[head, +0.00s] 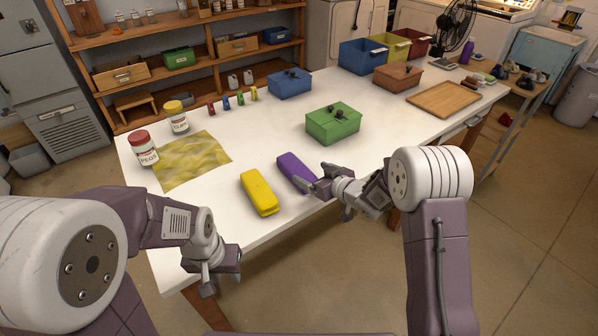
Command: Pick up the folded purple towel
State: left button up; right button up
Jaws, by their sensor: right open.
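The folded purple towel (292,168) lies on the white table near its front edge, beside a folded yellow towel (259,192). My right gripper (326,199) is at the front edge of the table, just right of the purple towel's near end. Its fingers are apart with nothing held between them. One finger overlaps the towel's near right side in the picture; I cannot tell whether they touch. My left gripper (211,283) hangs in front of the table's front edge, pointing down, away from both towels. Its finger gap is not clear.
A green box (333,125) stands behind the purple towel. A yellow patterned cloth (192,162) and two jars (143,149) are at the left. A blue box (290,84), bins and a wooden board (443,99) are farther back. The table's middle right is clear.

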aim_at(298, 168)
jog(key=x, duration=0.4)
jog(key=shift+w+a+f, duration=0.15)
jog(key=shift+w+f, duration=0.15)
jog(key=shift+w+a, duration=0.1)
jog(key=shift+a, duration=0.15)
jog(key=x, duration=0.4)
jog(key=shift+w+a+f, duration=0.1)
jog(key=shift+a+f, duration=0.05)
jog(key=shift+a, duration=0.1)
jog(key=shift+d, duration=0.1)
jog(key=shift+c, duration=0.4)
jog(key=c, duration=1.5)
